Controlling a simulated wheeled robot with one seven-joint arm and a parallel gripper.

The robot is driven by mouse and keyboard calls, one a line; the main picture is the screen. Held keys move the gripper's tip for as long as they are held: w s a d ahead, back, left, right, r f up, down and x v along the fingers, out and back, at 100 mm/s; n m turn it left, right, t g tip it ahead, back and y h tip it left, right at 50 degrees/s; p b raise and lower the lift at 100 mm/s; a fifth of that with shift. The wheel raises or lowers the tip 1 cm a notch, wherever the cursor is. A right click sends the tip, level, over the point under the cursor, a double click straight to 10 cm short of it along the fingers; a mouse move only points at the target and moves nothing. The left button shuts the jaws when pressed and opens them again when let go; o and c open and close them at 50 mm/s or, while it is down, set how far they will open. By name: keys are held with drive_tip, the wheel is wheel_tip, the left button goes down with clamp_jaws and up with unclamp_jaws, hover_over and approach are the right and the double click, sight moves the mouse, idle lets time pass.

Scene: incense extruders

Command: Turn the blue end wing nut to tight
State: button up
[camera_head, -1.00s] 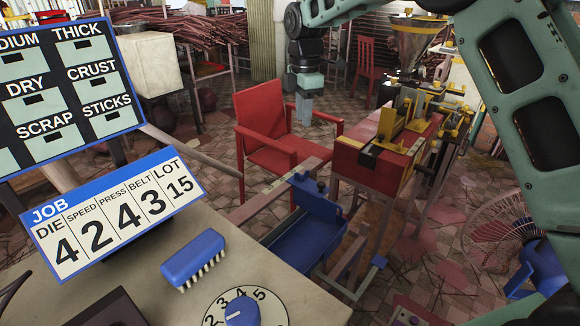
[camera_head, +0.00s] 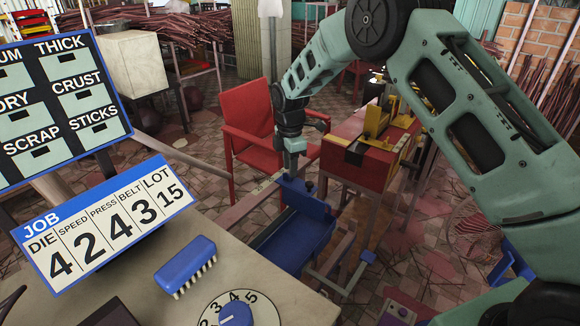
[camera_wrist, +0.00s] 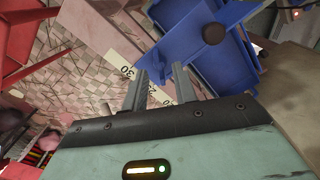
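My gripper (camera_head: 291,172) points down just above and left of the blue end. In the wrist view its two fingers (camera_wrist: 160,82) are apart with nothing between them, and the knob is beyond them to the upper right, not touched.
A numbered scale strip (camera_wrist: 122,66) runs beside the blue end. A blue tray (camera_head: 290,245) lies below it. A red chair (camera_head: 245,135) stands behind, and the red extruder box (camera_head: 355,165) is to the right. The desk with a dial (camera_head: 236,314) and blue brush (camera_head: 186,264) is in front.

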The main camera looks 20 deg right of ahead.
drive_tip(key=shift+f, duration=0.75)
clamp_jaws()
